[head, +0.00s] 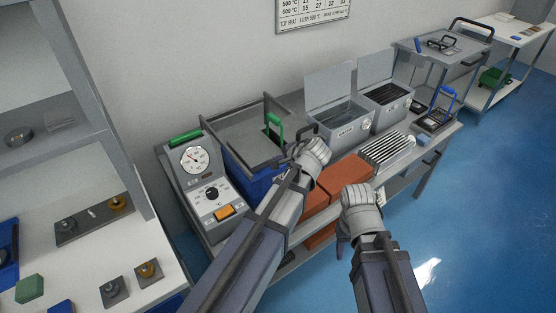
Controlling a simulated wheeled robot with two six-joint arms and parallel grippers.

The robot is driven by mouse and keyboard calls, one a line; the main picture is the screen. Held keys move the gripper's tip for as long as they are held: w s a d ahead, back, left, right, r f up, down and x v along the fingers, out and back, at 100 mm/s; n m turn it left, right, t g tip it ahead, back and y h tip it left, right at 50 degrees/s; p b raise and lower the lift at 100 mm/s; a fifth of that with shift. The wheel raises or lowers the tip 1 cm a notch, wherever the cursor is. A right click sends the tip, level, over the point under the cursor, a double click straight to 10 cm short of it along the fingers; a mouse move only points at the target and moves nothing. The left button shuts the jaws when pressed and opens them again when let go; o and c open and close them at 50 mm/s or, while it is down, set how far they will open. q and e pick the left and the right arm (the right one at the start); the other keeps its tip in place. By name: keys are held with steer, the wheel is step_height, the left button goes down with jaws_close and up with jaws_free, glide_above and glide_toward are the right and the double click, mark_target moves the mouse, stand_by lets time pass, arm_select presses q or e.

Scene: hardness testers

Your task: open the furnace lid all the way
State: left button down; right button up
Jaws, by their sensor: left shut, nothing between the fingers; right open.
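The furnace seems to be the blue-bodied box (238,176) on the bench, left of centre in the head view. Its grey top (232,143) has a raised rim, and I cannot tell how far the lid is open. A green handle (274,127) stands upright at its right part. A dark bar handle (298,131) shows at its right edge, partly behind my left gripper. My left gripper (310,152) is shut and empty beside that edge; contact cannot be made out. My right gripper (358,198) is open and empty in front of the bench, lower right.
A control unit (206,180) with dial and knob stands left of the furnace. Orange bricks (347,174) lie below my grippers. A water tank (343,118) and a second tank (388,100) have raised lids. A slotted rack (388,148) lies right. Blue floor (470,220) is clear.

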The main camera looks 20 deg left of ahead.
mark_target(250, 135)
arm_select(q)
steer(key=w+a, duration=0.3)
steer(key=a, duration=0.1)
steer(key=w+a, duration=0.3)
steer(key=a, duration=0.1)
steer(key=w+a, duration=0.4)
steer(key=a, duration=0.1)
